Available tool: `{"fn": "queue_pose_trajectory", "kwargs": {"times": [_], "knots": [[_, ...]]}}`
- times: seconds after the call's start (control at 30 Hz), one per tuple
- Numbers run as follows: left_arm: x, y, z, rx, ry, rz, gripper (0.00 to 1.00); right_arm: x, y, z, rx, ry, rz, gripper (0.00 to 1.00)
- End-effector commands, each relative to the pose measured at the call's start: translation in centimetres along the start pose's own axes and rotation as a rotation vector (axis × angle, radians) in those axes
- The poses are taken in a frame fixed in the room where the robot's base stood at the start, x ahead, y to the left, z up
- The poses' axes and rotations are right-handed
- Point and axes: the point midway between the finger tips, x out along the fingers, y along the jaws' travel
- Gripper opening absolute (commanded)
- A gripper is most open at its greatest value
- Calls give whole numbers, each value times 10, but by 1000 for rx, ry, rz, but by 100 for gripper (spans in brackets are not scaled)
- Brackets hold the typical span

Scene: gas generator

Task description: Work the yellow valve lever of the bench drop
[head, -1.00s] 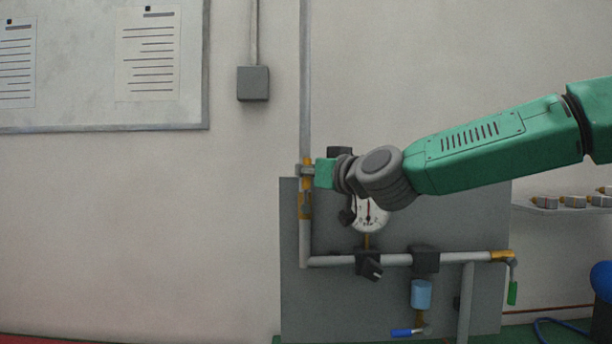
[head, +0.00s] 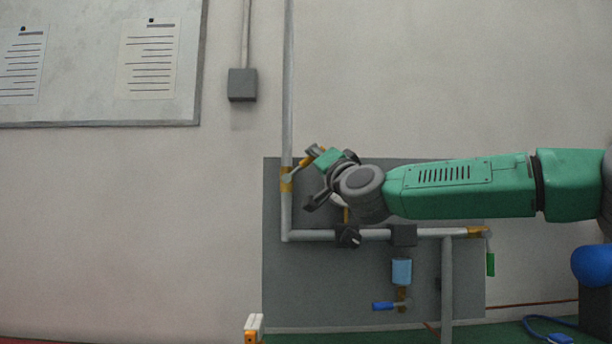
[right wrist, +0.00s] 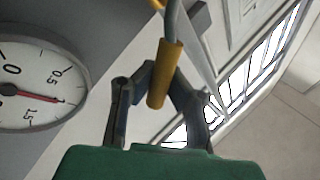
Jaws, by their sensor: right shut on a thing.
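The yellow-sleeved valve lever (head: 308,158) angles up and to the right from the valve (head: 287,182) on the upright grey pipe. My right gripper (head: 311,175) is shut on the lever, with its arm reaching in from the right. In the right wrist view the yellow sleeve (right wrist: 166,72) sits between the fingers of the right gripper (right wrist: 160,90). The wrist view also shows the round gauge (right wrist: 35,85) at left, its red needle pointing right near 1. In the head view my wrist largely hides the gauge. My left gripper is not in view.
A grey backboard (head: 340,285) carries the pipe run, with a blue filter bowl (head: 401,272), a blue-handled lever (head: 384,306) and a green-handled lever (head: 490,264). A small white and orange thing (head: 254,328) shows at the bottom.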

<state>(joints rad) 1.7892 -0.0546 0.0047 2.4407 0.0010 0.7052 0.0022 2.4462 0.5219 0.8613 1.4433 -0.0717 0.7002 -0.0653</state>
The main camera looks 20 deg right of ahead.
Motion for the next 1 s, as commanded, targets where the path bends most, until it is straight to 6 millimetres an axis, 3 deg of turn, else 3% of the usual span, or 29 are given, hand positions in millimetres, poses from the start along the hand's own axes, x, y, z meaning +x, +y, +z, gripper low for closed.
{"fn": "queue_pose_trajectory", "kwargs": {"times": [0.03, 0.4, 0.7, 1.0], "knots": [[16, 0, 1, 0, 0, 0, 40, -6, 10, 8, 34, 20, 3, 0], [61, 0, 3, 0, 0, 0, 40, -20, 31, 14, 316, 207, 5, 0], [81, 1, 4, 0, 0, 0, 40, -26, 42, 20, 482, 319, 6, 0], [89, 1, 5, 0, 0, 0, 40, -29, 47, 24, 560, 371, 8, 0]]}}
